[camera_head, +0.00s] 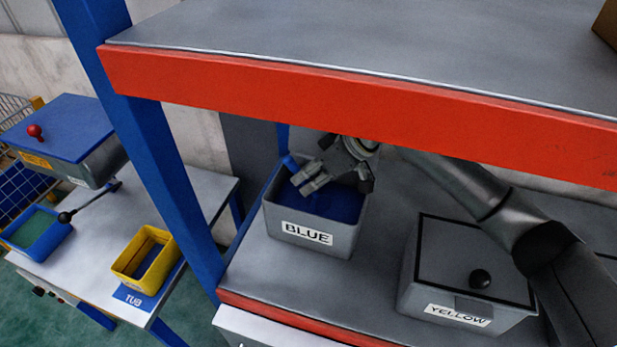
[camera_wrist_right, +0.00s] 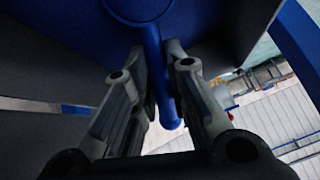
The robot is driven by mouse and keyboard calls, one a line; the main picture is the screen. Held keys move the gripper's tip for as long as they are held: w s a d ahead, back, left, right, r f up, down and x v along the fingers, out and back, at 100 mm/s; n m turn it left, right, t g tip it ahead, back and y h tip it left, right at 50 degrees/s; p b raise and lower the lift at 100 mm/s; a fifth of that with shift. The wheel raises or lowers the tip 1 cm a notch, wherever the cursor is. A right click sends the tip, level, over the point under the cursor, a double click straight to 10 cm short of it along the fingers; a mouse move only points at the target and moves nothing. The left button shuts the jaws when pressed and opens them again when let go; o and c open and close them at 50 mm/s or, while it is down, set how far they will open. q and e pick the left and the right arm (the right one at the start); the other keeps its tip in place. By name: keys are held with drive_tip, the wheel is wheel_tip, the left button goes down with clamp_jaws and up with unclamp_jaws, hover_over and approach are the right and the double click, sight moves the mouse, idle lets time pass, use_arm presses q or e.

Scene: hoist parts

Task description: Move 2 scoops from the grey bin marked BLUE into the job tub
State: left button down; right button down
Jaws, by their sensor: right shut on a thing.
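The grey bin marked BLUE (camera_head: 318,237) stands open on the lower shelf, with blue contents (camera_head: 335,205) inside. My right gripper (camera_head: 308,183) is over the bin's opening. In the right wrist view its fingers (camera_wrist_right: 160,95) are closed around a blue rod-like handle (camera_wrist_right: 158,70) with a rounded blue part at its top, which looks like the scoop. A blue piece of it also shows in the head view (camera_head: 289,163). How much the scoop holds is hidden. The yellow job tub (camera_head: 126,271) stands open on the blue TUB mat (camera_head: 133,298). My left gripper is out of view.
A lidded grey bin marked YELLOW (camera_head: 435,277) stands to the right on the shelf. The orange-edged upper shelf (camera_head: 350,100) hangs above the bins. A blue post (camera_head: 165,185) stands between the shelf and the side table (camera_head: 95,255). A blue-lidded machine (camera_head: 70,135) stands behind the tub.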

sight(308, 181)
wheel_tip(308, 181, up, 11)
drive_tip(key=p, duration=1)
idle(0.4)
